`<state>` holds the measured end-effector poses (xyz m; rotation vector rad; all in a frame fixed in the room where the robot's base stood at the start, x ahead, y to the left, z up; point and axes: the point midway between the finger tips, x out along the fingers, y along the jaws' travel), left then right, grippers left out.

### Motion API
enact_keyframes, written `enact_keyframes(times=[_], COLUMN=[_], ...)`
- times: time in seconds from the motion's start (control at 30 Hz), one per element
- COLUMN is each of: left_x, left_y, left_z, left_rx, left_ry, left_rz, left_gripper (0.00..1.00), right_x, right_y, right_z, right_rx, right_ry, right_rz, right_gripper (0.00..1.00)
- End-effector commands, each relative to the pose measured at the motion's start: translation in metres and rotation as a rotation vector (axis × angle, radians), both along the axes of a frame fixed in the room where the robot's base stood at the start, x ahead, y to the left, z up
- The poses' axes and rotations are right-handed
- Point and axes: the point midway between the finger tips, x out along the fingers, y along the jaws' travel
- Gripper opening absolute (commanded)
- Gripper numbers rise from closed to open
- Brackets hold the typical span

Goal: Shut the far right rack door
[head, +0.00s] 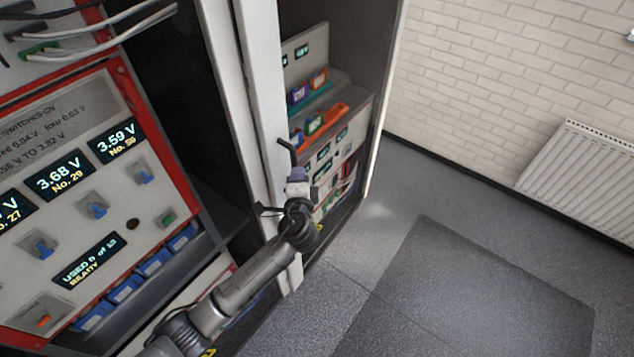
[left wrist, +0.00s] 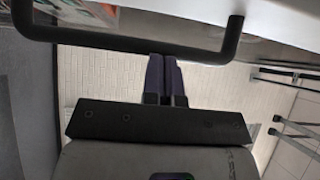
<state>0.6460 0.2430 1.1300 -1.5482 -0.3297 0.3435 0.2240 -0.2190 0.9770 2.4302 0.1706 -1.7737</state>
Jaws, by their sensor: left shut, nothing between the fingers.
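The far right rack door has a pale frame strip (head: 262,110) running from top to bottom in the head view. I cannot tell from this angle how far the door stands open. A black bar handle (head: 286,150) sticks out from this strip; in the left wrist view the handle (left wrist: 110,42) spans the top, close in front of a pale surface. My left gripper (head: 297,174) is at the handle, its purple fingers shut and empty. In the left wrist view the fingertips (left wrist: 161,58) are at the bar's edge, not around it; contact is unclear. My right gripper is not in view.
The rack's shelves hold coloured cells (head: 310,122). A neighbouring rack with a red-edged panel (head: 75,185) and lit displays fills the left. Grey floor with a dark mat (head: 470,290) lies free at right. A radiator (head: 585,175) is on the brick wall.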

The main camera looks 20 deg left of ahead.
Motion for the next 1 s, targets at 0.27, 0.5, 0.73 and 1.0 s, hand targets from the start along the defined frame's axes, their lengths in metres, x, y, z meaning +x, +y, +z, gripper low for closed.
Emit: enact_keyframes(times=[0.27,0.5,0.73,1.0], left_x=[0.004,0.004,0.003,-0.011], left_y=[0.045,0.05,0.046,0.003], left_z=[0.002,0.001,0.001,-0.002], left_rx=[0.0,0.002,0.001,-0.008], left_ry=[-0.002,0.0,0.0,0.002], left_rz=[0.004,0.012,0.011,-0.013], left_gripper=[0.0,0.0,0.0,0.0], right_x=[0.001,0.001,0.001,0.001], right_y=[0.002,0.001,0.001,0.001], right_z=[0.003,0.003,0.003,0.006], right_rx=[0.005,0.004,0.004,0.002], right_ry=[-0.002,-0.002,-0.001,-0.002], right_rz=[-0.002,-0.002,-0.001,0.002], right_gripper=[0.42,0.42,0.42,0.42])
